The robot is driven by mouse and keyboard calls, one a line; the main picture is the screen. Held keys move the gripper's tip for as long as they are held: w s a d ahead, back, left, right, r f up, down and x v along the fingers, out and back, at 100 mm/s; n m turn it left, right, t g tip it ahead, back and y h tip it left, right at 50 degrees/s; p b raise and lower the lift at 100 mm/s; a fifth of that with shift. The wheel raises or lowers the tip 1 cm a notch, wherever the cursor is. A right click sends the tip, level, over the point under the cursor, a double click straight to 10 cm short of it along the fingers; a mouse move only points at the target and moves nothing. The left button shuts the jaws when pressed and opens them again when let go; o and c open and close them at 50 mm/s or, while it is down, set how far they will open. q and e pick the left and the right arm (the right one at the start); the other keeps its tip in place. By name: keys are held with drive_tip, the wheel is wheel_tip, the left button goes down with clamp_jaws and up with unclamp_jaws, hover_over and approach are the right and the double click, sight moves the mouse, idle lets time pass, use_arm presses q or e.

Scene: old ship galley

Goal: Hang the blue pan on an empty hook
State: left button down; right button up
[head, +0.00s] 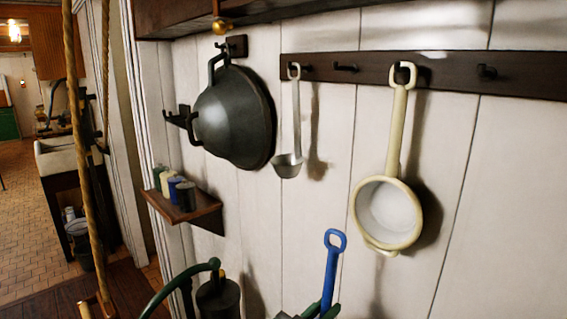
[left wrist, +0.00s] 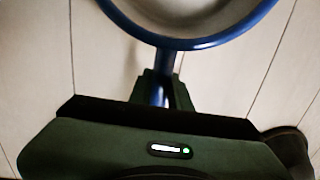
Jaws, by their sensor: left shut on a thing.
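The blue pan's handle (head: 333,280) stands upright at the bottom of the head view, its ring end at the top. The left wrist view shows the pan's blue rim (left wrist: 190,43) and white inside. My left gripper (head: 313,312) is shut on the handle, which also runs between its fingers (left wrist: 160,90) in the left wrist view. The dark hook rail (head: 450,70) is on the wall above. Its hook (head: 346,67) between ladle and cream pan is empty, and so is the hook (head: 487,71) at the right. My right gripper is out of view.
A ladle (head: 288,163) and a cream pan (head: 388,212) hang from the rail. A large dark pan (head: 235,115) hangs at the left. Below it a small shelf (head: 185,208) holds several jars. A rope (head: 80,150) hangs at the far left.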

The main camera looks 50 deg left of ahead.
use_arm(q)
drive_tip(key=w+a+r, duration=0.1)
drive_tip(key=a+r, duration=0.4)
drive_tip(key=r, duration=0.3)
drive_tip(key=w+a+r, duration=0.1)
drive_tip(key=a+r, duration=0.4)
drive_tip(key=r, duration=0.2)
drive_tip(key=s+d+r+m+h+p, duration=0.1)
drive_tip(key=s+d+r+m+h, duration=0.2)
drive_tip(key=r, duration=0.6)
drive_tip(key=s+r+m+h, duration=0.1)
drive_tip(key=s+r+h, duration=0.1)
drive_tip(key=s+r, duration=0.45)
drive_tip(key=w+a+p, duration=0.1)
drive_tip(key=w+p, duration=0.1)
drive_tip(key=w, duration=1.1)
drive_tip(key=shift+w+r+g, duration=0.15)
drive_tip(key=shift+w+g, duration=0.05)
drive_tip(key=shift+g, duration=0.1)
